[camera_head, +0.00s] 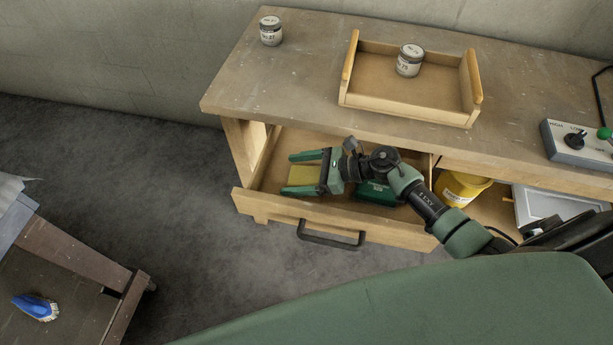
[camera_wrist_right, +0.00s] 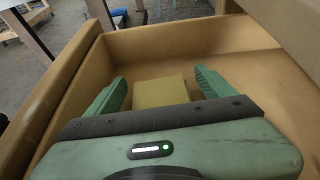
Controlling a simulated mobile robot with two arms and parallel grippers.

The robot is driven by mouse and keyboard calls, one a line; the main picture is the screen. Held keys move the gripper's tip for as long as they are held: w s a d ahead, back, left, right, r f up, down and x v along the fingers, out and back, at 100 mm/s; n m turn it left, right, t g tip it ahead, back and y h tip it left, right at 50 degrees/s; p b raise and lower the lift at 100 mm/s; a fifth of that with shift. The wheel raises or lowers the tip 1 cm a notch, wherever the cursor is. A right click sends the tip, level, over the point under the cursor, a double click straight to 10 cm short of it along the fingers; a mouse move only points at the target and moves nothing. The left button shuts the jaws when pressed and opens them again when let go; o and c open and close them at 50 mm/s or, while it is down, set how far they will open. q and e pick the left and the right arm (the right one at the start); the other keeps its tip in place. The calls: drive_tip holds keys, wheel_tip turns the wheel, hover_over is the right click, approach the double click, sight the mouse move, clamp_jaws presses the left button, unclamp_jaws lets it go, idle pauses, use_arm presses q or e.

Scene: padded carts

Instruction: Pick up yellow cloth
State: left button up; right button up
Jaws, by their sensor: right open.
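The yellow cloth (camera_head: 304,174) is a small folded block lying in the open wooden drawer (camera_head: 280,207) of the workbench. It also shows in the right wrist view (camera_wrist_right: 161,91), between and a little below my green fingers. My right gripper (camera_head: 303,173) is over the left part of the drawer, its fingers pointing left. It is open, with one finger on each side of the cloth in view. I cannot tell whether the fingers touch it. My left gripper is not in view.
A green box (camera_head: 376,194) lies in the drawer under my right arm. The drawer walls and handle (camera_head: 331,235) surround the work area. On the bench (camera_head: 310,60) stand a wooden tray (camera_head: 405,110), two jars (camera_head: 271,31) and a control box (camera_head: 577,146). A yellow bucket (camera_head: 459,188) is below.

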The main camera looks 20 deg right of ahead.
drive_tip(key=c, duration=1.4)
drive_tip(key=shift+c, duration=0.2)
drive_tip(key=shift+r, duration=0.15)
